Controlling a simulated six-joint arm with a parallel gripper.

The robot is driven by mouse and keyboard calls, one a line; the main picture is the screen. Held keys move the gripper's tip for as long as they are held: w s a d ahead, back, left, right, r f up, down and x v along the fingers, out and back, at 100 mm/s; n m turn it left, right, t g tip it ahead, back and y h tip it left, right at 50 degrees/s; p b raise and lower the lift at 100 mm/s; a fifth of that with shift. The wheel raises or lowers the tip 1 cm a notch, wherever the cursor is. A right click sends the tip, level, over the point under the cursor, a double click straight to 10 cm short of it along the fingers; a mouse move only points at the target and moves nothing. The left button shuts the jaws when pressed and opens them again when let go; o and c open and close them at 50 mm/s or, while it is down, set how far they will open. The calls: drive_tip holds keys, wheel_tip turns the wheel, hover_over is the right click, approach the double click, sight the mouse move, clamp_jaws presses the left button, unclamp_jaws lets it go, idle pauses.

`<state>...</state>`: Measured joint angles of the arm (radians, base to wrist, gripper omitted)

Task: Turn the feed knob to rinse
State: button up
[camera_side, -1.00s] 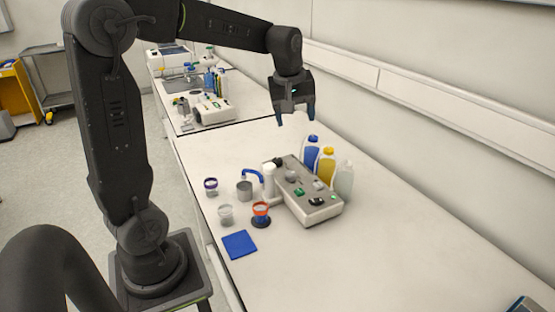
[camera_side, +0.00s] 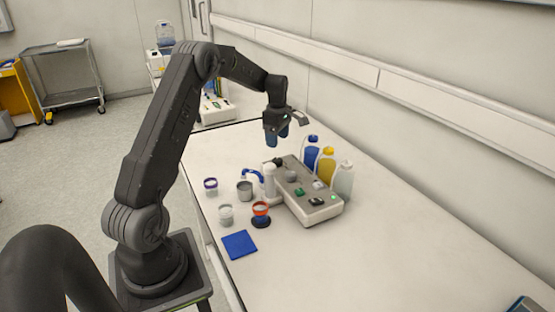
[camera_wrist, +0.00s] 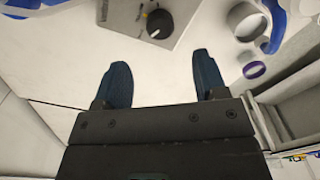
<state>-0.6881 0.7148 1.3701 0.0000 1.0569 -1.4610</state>
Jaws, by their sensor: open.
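The reactor console (camera_side: 310,206) is a grey box on the bench with several knobs and buttons on top and a lit green light at its near right end. A black knob (camera_wrist: 159,24) with a white pointer line sits near the console's end in the wrist view, with a small yellow mark beside it. In the side view a dark knob (camera_side: 278,161) shows at the far end of the console. My gripper (camera_side: 278,140) is open and empty, above and behind that far end. In the wrist view its two blue fingertips (camera_wrist: 160,78) are apart, with the knob beyond them.
Blue, yellow and clear bottles (camera_side: 327,163) stand along the console's right side. A white column with a blue spout (camera_side: 268,183), a metal cup (camera_side: 244,190), small jars (camera_side: 226,214), a red-rimmed cup (camera_side: 260,212) and a blue cloth (camera_side: 239,244) are at its left.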

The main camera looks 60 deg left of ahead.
sight(277, 159)
wheel_tip(277, 159, down, 8)
drive_tip(key=shift+f, duration=0.25)
drive_tip(key=shift+c, duration=0.5)
drive_tip(key=c, duration=0.8)
drive_tip(key=shift+c, duration=0.2)
